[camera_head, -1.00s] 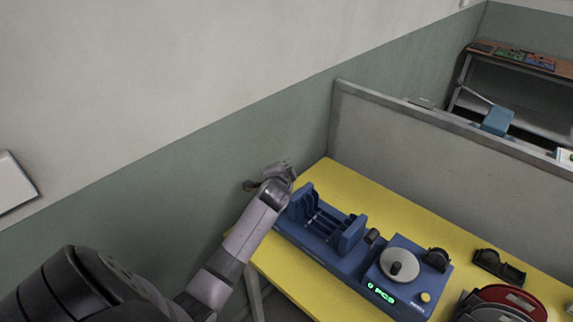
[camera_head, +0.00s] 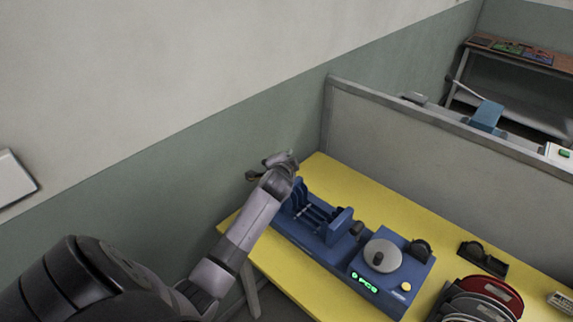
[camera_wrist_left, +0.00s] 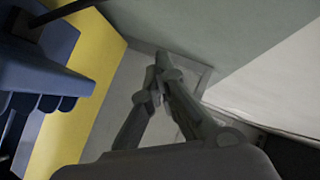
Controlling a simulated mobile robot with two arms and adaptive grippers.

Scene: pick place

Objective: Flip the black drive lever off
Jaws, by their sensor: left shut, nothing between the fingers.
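A blue machine (camera_head: 318,240) with upright slotted plates at its left end stands on a yellow table (camera_head: 400,205). Its right end carries a grey disc with a dark knob (camera_head: 379,258), a green display and a yellow button. A small black part, possibly the drive lever (camera_head: 357,228), sits between the plates and the disc; its position is unclear. My left gripper (camera_head: 262,168) is beyond the table's left end, beside the machine's plates and apart from them. In the left wrist view its fingers (camera_wrist_left: 160,82) are shut and empty, with the machine (camera_wrist_left: 45,75) at the left.
A grey partition (camera_head: 420,150) stands along the table's far side. Black holders (camera_head: 482,258) and red and grey discs (camera_head: 485,298) lie at the right. The wall is close behind my left gripper. The floor beside the table's left end is clear.

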